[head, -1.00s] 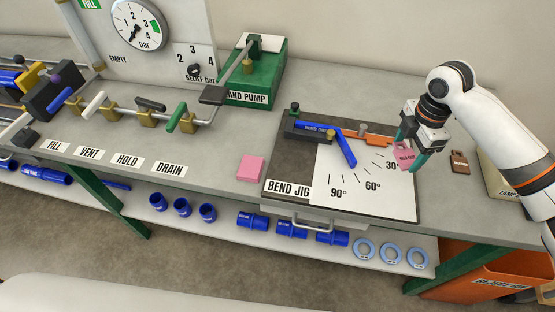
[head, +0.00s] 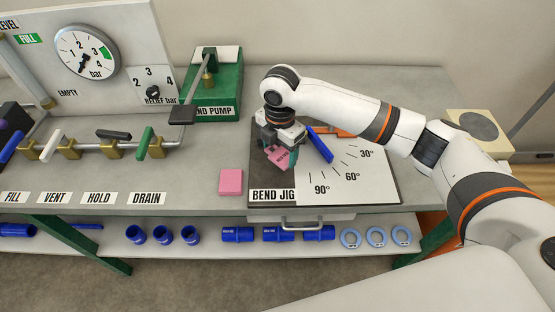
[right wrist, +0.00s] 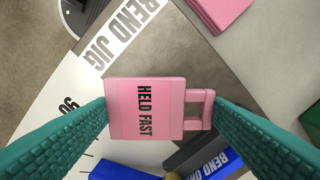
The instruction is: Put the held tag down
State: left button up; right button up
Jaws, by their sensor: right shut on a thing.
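The pink tag (head: 278,155), lettered "HELD FAST", is between the teal fingers of my right gripper (head: 282,153). The gripper is shut on it, above the left part of the bend jig (head: 385,191). In the right wrist view the tag (right wrist: 146,107) shows its face, with a small loop at its right side between the fingertips. A flat pink square pad (head: 231,181) lies on the bench left of the jig, apart from the tag. Its corner shows at the top of the right wrist view (right wrist: 222,8). My left gripper is not in view.
The blue jig lever (head: 320,145) stands close right of my gripper. The green hand pump (head: 213,90) is behind left. Valves with a green handle (head: 145,143) stand further left. The bench (head: 190,178) is clear around the pink pad.

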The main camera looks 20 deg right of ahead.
aim_at(279, 155)
notch_tip(279, 155, down, 5)
jog(key=shift+r+p, duration=0.1)
jog(key=shift+p, duration=0.25)
jog(key=o, duration=0.9)
jog(key=shift+f, duration=0.2)
jog(key=shift+o, duration=0.2)
notch_tip(279, 155, up, 12)
jog(key=shift+r+b, duration=0.2)
jog(key=shift+b, duration=0.85)
